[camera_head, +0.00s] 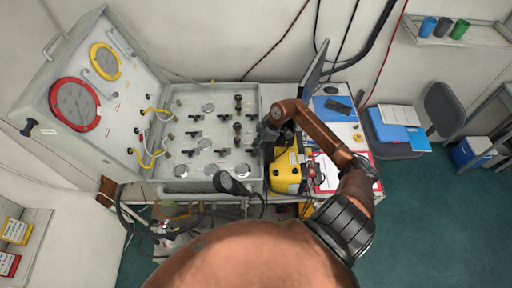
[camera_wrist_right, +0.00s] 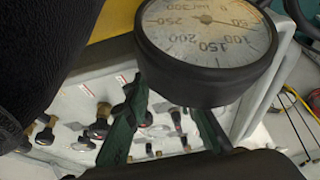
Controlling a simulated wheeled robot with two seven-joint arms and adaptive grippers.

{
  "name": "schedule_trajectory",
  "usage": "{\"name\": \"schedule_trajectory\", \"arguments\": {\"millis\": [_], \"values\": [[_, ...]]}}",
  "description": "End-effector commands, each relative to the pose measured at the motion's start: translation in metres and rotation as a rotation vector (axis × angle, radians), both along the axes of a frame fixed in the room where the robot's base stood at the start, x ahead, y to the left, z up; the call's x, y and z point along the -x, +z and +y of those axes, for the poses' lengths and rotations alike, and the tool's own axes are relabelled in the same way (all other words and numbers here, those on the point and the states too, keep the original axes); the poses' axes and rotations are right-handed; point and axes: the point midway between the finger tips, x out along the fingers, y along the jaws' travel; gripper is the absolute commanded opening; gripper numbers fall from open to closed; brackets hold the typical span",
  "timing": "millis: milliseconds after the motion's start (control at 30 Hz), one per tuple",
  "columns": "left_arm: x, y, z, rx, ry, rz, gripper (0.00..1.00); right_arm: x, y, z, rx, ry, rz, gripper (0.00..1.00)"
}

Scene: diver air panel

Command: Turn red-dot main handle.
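The grey panel (camera_head: 220,108) carries several dark handles and round gauges; several dark knobs (camera_wrist_right: 98,128) show in the right wrist view. I cannot tell which handle has the red dot. My right gripper (camera_head: 264,134) is at the panel's right edge, beside the yellow unit. In the right wrist view its two dark green fingers (camera_wrist_right: 168,120) are apart, with the panel seen between them and nothing visibly held. A round pressure gauge (camera_wrist_right: 208,40) close to the camera hides part of the fingers. My left gripper is not in view.
The open lid holds a red-rimmed gauge (camera_head: 76,104) and a yellow-rimmed gauge (camera_head: 105,61). A yellow unit (camera_head: 285,172) stands just right of the panel. A clipboard (camera_head: 328,172) lies further right.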

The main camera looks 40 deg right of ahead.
Motion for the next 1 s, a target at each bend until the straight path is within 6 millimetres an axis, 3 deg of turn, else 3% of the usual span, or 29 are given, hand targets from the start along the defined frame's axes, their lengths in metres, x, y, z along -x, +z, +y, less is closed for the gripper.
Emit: {"name": "schedule_trajectory", "arguments": {"millis": [300,733,1000], "values": [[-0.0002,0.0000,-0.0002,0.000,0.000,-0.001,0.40,0.0000,0.0004,0.0000,0.000,0.000,0.000,0.00],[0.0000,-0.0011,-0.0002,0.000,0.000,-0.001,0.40,-0.0004,0.0005,-0.0005,0.000,0.016,0.000,0.00],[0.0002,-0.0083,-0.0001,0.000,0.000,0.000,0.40,-0.0024,0.0003,-0.0029,0.003,0.139,-0.001,0.00]]}}
